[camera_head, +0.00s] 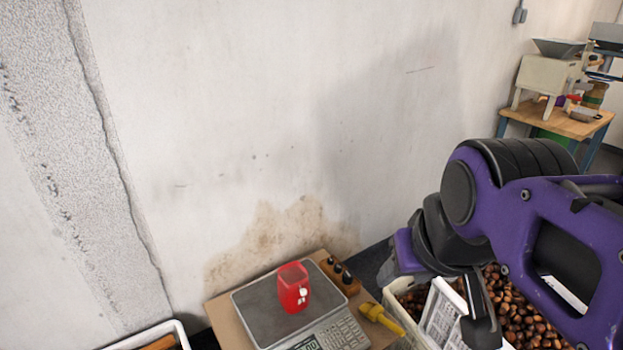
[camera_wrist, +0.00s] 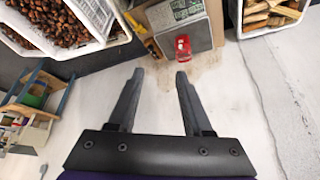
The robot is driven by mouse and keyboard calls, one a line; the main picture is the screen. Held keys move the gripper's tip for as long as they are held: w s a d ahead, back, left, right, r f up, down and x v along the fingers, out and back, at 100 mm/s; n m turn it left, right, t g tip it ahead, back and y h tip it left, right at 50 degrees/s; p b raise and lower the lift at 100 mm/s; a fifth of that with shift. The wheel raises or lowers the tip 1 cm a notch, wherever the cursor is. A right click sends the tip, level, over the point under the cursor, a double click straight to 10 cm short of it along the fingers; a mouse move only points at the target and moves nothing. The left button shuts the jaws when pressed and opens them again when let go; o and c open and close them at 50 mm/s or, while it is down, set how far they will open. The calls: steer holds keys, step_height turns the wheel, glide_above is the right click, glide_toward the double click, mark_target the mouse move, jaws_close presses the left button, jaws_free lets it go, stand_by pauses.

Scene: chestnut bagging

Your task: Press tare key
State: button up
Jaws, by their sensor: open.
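A kitchen-type scale (camera_head: 247,309) with a grey pan stands on a brown board at the bottom of the head view. Its keypad (camera_head: 341,336) and lit display (camera_head: 307,343) are at the front, partly cut off by the frame edge. The tare key cannot be singled out. A red bag or container (camera_head: 293,290) stands upright on the pan. In the wrist view the scale (camera_wrist: 199,40) and red bag (camera_wrist: 183,47) lie beyond the fingertips. My gripper (camera_wrist: 160,72) is open and empty, apart from the scale. In the head view it is right of the scale.
A yellow-handled tool (camera_head: 380,318) and a wooden block with dark knobs (camera_head: 340,275) are beside the scale. A white crate of chestnuts (camera_wrist: 62,45) is close by. A crate of wood pieces (camera_wrist: 250,27) is on the other side. A wall stands behind the scale.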

jaws_close()
stand_by(1.7)
